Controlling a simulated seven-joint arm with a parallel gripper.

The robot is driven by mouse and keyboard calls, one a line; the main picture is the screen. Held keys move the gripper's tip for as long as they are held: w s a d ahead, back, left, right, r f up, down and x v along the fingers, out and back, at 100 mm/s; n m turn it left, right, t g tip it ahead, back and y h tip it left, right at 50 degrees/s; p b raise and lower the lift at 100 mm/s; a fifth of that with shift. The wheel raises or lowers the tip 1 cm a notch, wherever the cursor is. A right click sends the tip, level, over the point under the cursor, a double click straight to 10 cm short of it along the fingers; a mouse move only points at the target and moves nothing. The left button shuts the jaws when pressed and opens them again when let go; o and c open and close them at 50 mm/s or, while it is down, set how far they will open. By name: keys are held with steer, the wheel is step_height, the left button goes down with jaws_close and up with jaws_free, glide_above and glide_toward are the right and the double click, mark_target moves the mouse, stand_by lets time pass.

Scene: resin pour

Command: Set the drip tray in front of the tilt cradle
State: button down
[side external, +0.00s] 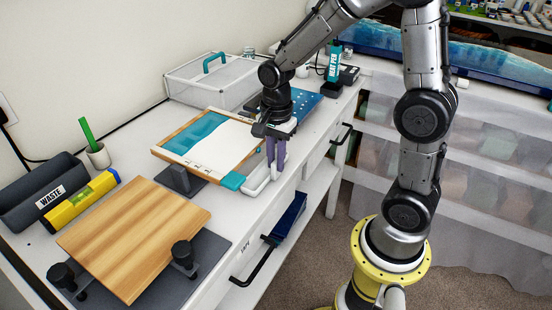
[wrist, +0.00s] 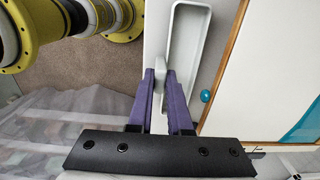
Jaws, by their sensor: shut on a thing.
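The drip tray (side external: 257,186) is a long, pale grey trough. My gripper (side external: 275,172), with purple fingers, is shut on a tab at the tray's side; the grip also shows in the wrist view (wrist: 167,82). The tray (wrist: 190,22) lies alongside the wooden frame edge of a teal and white panel (side external: 212,138). The panel rests tilted on the tilt cradle, whose dark grey base and upright (side external: 180,179) show under its near edge. I cannot tell whether the tray touches the bench.
A wooden board (side external: 135,235) on a stand with black knobs is at the front left. A yellow level (side external: 80,201) and a WASTE bin (side external: 40,195) lie behind it. A clear box (side external: 210,80) and a blue perforated plate (side external: 305,104) stand farther back.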

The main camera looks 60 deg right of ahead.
steer(key=shift+f, duration=0.15)
steer(key=c, duration=0.8)
jaws_free()
steer(key=shift+c, duration=0.2)
step_height(320, 180, up, 11)
steer(key=s+a+r+n+t, duration=0.1)
steer(key=s+n+t, duration=0.1)
steer(key=s+n, duration=0.5)
steer(key=s+a+r+n+t, duration=0.1)
steer(key=s+a+n+t, duration=0.1)
steer(key=s+n, duration=0.5)
steer(key=shift+s+a+n+t, duration=0.2)
steer(key=shift+n+t, duration=0.6)
steer(key=shift+n, duration=1.2)
